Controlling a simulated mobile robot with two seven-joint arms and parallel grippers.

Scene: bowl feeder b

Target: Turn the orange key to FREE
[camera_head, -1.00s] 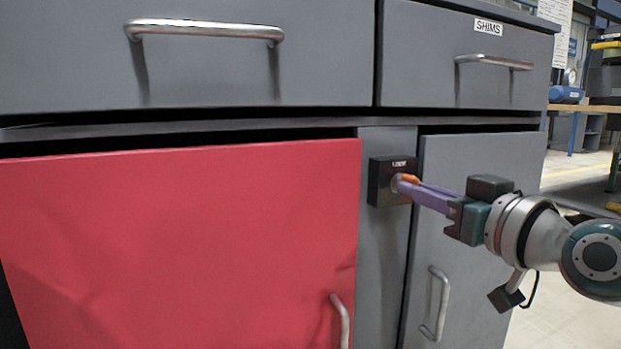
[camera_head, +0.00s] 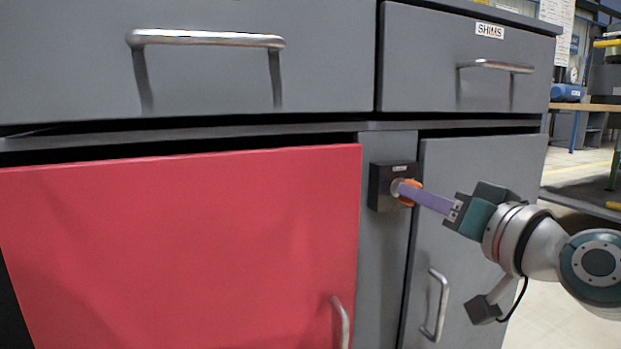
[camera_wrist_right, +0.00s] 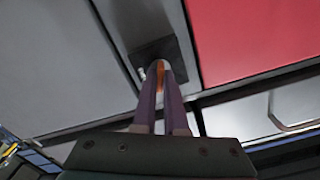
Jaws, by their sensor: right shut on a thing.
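The orange key (camera_head: 411,192) sits at the front of a small black lock box (camera_head: 379,186) on the grey post right of the red door. In the head view my right gripper (camera_head: 408,189) comes in from the right with its purple fingers shut on the key. The right wrist view also shows the orange key (camera_wrist_right: 160,70) between the two purple fingertips, with the dark lock box (camera_wrist_right: 152,54) behind it. The small label on the box is too blurred to read. My left gripper is in no view.
A red door (camera_head: 190,250) with a bar handle (camera_head: 340,320) is to the left of the lock. A grey door (camera_head: 470,200) with its own handle (camera_head: 435,303) is behind my right arm. Drawers are above, one labelled SHIMS (camera_head: 489,30).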

